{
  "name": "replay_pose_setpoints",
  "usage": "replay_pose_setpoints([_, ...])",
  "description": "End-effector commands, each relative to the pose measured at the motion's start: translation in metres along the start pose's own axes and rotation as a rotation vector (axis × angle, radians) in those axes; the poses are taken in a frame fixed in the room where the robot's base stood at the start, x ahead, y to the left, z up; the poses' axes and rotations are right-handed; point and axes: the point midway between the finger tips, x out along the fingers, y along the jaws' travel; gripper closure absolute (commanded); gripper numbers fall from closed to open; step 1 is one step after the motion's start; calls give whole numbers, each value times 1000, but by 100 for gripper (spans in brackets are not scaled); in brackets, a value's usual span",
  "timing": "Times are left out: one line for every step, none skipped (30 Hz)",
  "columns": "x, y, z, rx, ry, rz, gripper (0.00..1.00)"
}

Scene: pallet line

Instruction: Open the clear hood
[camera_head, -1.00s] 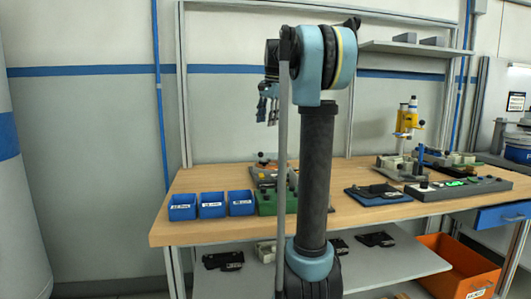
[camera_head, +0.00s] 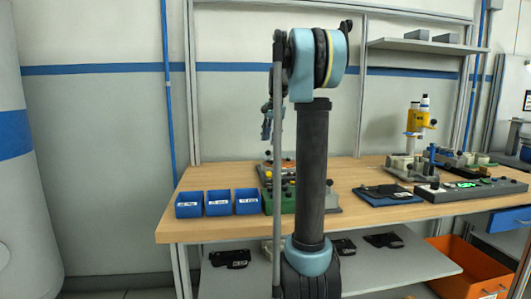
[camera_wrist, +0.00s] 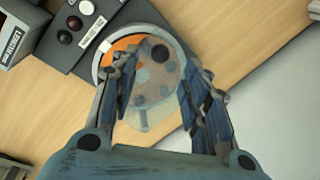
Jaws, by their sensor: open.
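The clear hood (camera_wrist: 158,98) shows in the wrist view as a pale see-through cover with a rounded outline, over a round fixture with an orange part (camera_wrist: 121,44). My gripper (camera_wrist: 159,64) is open, with one finger on each side of the hood in the picture. I cannot tell whether either finger touches it. In the head view my gripper (camera_head: 267,122) hangs above the back of the bench, left of my arm column. The hood cannot be made out there, as my arm covers part of that area.
A dark panel with buttons (camera_wrist: 66,37) lies beside the fixture. On the wooden bench (camera_head: 350,222) are blue bins (camera_head: 218,203), a green fixture (camera_head: 288,200), a blue mat (camera_head: 388,197) and a yellow press (camera_head: 414,120). An orange crate (camera_head: 470,270) stands below.

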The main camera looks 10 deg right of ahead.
Motion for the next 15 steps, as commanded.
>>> replay_pose_setpoints([10,0,0,-1,0,0,57])
replay_pose_setpoints([15,0,0,-1,0,0,57])
replay_pose_setpoints([21,0,0,-1,0,0,57])
replay_pose_setpoints([26,0,0,-1,0,0,57])
replay_pose_setpoints([30,0,0,-1,0,0,57])
replay_pose_setpoints([36,0,0,-1,0,0,57])
replay_pose_setpoints([40,0,0,-1,0,0,57])
replay_pose_setpoints([44,0,0,-1,0,0,57])
replay_pose_setpoints([48,0,0,-1,0,0,57])
replay_pose_setpoints([50,0,0,-1,0,0,57])
replay_pose_setpoints([53,0,0,-1,0,0,57])
replay_pose_setpoints([56,0,0,-1,0,0,57])
replay_pose_setpoints([57,0,0,-1,0,0,57])
replay_pose_setpoints([58,0,0,-1,0,0,57])
replay_pose_setpoints([60,0,0,-1,0,0,57])
